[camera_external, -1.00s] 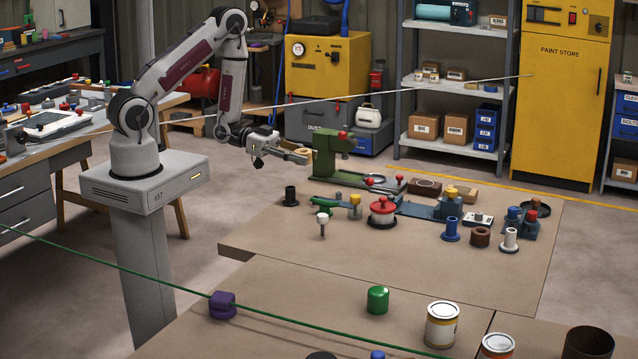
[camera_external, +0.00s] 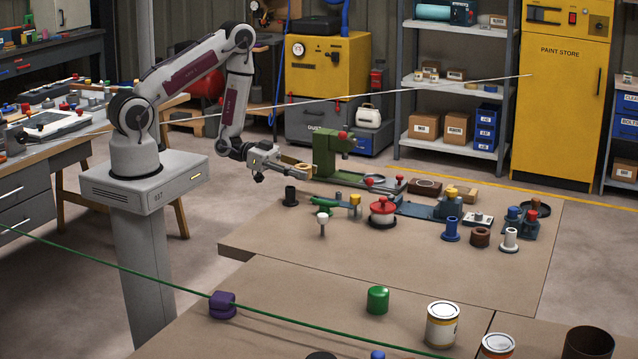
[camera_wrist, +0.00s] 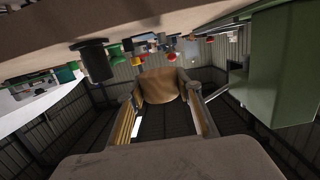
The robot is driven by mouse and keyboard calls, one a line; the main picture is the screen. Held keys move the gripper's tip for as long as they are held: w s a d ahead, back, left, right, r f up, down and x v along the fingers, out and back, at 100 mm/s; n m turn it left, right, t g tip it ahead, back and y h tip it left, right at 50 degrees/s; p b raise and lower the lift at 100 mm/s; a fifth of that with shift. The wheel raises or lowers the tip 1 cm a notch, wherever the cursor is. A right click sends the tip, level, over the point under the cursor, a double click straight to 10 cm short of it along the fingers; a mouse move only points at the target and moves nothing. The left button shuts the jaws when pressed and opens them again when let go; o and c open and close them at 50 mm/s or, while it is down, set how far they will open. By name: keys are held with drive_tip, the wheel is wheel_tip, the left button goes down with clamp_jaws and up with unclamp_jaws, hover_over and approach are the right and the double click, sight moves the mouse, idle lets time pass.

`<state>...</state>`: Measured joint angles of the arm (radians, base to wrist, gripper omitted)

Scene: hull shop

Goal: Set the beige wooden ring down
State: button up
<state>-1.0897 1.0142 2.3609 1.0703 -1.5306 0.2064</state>
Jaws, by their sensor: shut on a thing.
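The beige wooden ring (camera_external: 303,168) is at the end of my gripper (camera_external: 293,167), above the left back part of the brown bench. My gripper is shut on it. In the wrist view the ring (camera_wrist: 160,86) sits between the two fingertips of my gripper (camera_wrist: 161,92), seen from its side. The ring appears clear of the bench top, just left of the green machine.
The green machine (camera_external: 326,155) stands close on the right of my gripper. A black flanged post (camera_external: 291,197) stands below it. A red-lidded pot (camera_external: 382,212) and several coloured parts are farther right. The bench's front part (camera_external: 400,265) is bare.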

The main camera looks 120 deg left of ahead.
sight(302, 194)
drive_tip(key=shift+f, duration=0.6)
drive_tip(key=shift+f, duration=0.1)
drive_tip(key=shift+f, duration=1.8)
drive_tip(key=shift+f, duration=0.2)
drive_tip(key=o, duration=1.1)
drive_tip(key=shift+s, duration=0.15)
drive_tip(key=shift+s+r, duration=0.2)
drive_tip(key=shift+s, duration=0.85)
drive_tip(key=shift+s+d+r, duration=0.1)
drive_tip(key=shift+s+r, duration=0.05)
drive_tip(key=shift+s, duration=1.2)
drive_tip(key=shift+s+d+r, duration=0.1)
drive_tip(key=shift+s, duration=1.25)
